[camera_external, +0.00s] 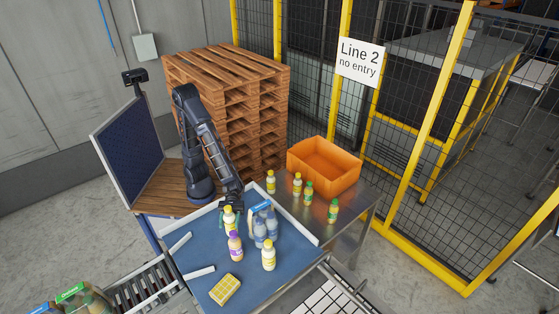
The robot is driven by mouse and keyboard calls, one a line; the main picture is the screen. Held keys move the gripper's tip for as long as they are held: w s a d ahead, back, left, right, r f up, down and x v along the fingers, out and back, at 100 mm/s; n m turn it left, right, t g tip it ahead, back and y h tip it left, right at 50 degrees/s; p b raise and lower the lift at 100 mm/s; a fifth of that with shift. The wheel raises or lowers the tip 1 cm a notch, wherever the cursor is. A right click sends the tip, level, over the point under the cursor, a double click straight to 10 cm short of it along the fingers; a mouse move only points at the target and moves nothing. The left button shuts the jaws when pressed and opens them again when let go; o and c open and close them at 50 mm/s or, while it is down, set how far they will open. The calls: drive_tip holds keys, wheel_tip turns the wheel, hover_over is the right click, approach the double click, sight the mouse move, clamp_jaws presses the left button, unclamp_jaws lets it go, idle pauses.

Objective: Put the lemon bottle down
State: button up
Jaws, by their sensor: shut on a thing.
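My gripper (229,205) is at the back left of the blue-topped table (205,262). It is shut on a lemon bottle (229,222), a pale yellow bottle with a yellow cap, held upright. The gripper partly hides the bottle's upper part, and I cannot tell whether its base touches the table. A similar yellow-capped bottle (268,257) stands apart, nearer the front right. A purple-capped bottle (235,246) stands just in front of the held one.
A pack of blue-grey bottles (264,228) stands right of my gripper. A yellow box (225,290) lies at the front. The steel table (345,205) holds several yellow- and green-capped bottles and an orange crate (325,172). The blue table's left middle is clear.

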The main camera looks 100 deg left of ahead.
wheel_tip(320, 180, up, 17)
idle(0.4)
drive_tip(key=w+a+r+n+t+y, duration=0.35)
drive_tip(key=w+a+r+t, duration=0.3)
drive_tip(key=w+a, duration=0.4)
drive_tip(key=w+a+r+n+t+y, duration=0.2)
drive_tip(key=w+a+r+n+t, duration=0.45)
drive_tip(key=w, duration=0.65)
drive_tip(key=w+a+r+n+t+y, duration=0.1)
drive_tip(key=a+r+y, duration=0.3)
drive_tip(key=a, duration=0.7)
drive_tip(key=w+a+r+n+t+y, duration=0.1)
drive_tip(key=w+a+r+n+y, duration=0.2)
drive_tip(key=a, duration=0.8)
drive_tip(key=w+a+r+n+t+y, duration=0.1)
drive_tip(key=w+a+r+n+y, duration=0.1)
drive_tip(key=w+a+r+y, duration=0.2)
drive_tip(key=a+r+y, duration=0.1)
drive_tip(key=a+r, duration=0.2)
drive_tip(key=a, duration=0.4)
drive_tip(key=shift+w+a+n, duration=0.25)
drive_tip(key=shift+n, duration=0.15)
drive_tip(key=shift+y, duration=0.25)
